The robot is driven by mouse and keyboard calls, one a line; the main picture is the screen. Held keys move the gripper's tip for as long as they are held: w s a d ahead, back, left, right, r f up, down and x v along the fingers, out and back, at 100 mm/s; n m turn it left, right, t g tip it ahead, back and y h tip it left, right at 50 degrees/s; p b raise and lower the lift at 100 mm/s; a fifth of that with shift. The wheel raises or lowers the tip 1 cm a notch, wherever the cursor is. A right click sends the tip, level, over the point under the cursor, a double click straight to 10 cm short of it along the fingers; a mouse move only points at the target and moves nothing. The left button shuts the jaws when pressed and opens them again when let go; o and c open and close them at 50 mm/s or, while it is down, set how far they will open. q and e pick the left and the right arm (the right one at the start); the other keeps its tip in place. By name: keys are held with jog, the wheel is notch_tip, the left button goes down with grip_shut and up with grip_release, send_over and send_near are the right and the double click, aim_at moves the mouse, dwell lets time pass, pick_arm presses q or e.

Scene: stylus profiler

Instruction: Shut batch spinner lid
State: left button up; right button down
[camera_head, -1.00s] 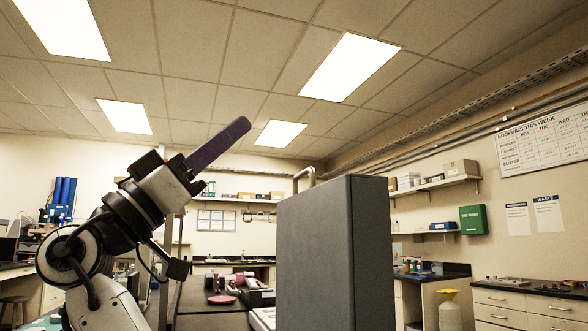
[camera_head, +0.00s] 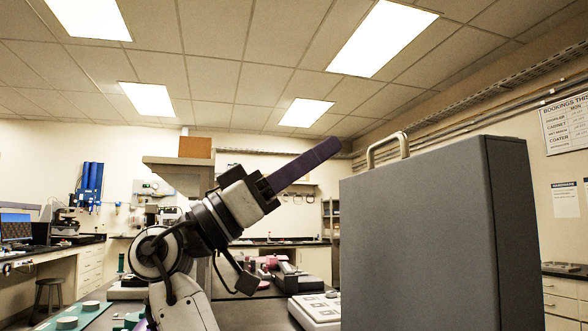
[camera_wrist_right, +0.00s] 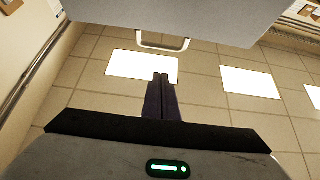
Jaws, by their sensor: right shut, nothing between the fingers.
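A large grey box-like lid (camera_head: 415,240) stands upright at the right of the head view, with a pale loop handle (camera_head: 388,147) on its top edge. I take it to be the raised spinner lid; its lower end is out of frame. My right gripper (camera_head: 328,149) points up and to the right, left of the lid in the picture. Its dark purple fingers are shut and empty. In the right wrist view the shut fingers (camera_wrist_right: 161,80) point towards the handle (camera_wrist_right: 162,42) and the lid (camera_wrist_right: 185,18), with a visible gap. My left gripper is not in view.
A pale panel with square keys (camera_head: 318,310) lies low beside the lid. Red and grey items (camera_head: 272,265) are on the bench behind my arm. A green mat (camera_head: 85,318) with round pieces lies at lower left. The space above my gripper is open.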

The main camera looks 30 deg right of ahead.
jog(key=s+d+r, duration=0.1)
jog(key=s+d, duration=0.1)
jog(key=d, duration=0.4)
jog(key=shift+d, duration=0.1)
